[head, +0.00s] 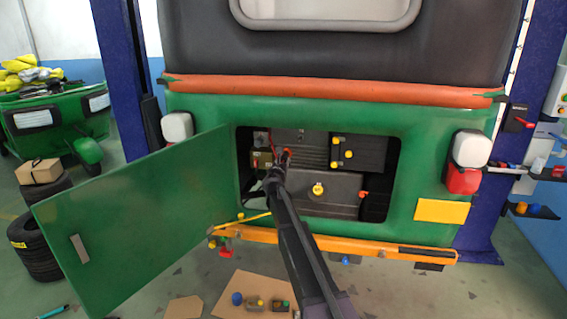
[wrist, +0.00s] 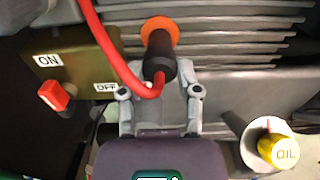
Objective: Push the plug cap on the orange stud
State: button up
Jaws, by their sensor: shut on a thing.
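The plug cap (wrist: 158,62) is a black boot with a red cable, in the middle of the wrist view. My gripper (wrist: 160,92) is shut on it, with a grey finger on either side. The orange stud (wrist: 160,30) shows as an orange round piece on the finned engine block, directly beyond the cap's far end. The cap lines up with it and overlaps it in the picture; I cannot tell how far it is on. In the head view my gripper (head: 275,175) reaches into the open engine bay, and the cap is mostly hidden.
An ON/OFF box with a red switch (wrist: 54,95) sits left of my gripper. A yellow OIL cap (wrist: 278,150) is at lower right. The open green door (head: 145,220) stands left of the bay, and the orange bumper (head: 350,245) runs below it.

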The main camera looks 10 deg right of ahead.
jog(key=shift+w+d, duration=0.1)
jog(key=shift+w, duration=0.15)
dwell(0.5)
jog(key=o, duration=1.2)
jog(key=shift+c, duration=0.2)
jog(key=shift+c, duration=0.7)
jog(key=shift+s, duration=0.15)
jog(key=v, duration=0.7)
jog(key=shift+s, duration=0.35)
jog(key=shift+s+a, duration=0.1)
jog(key=shift+a, duration=0.1)
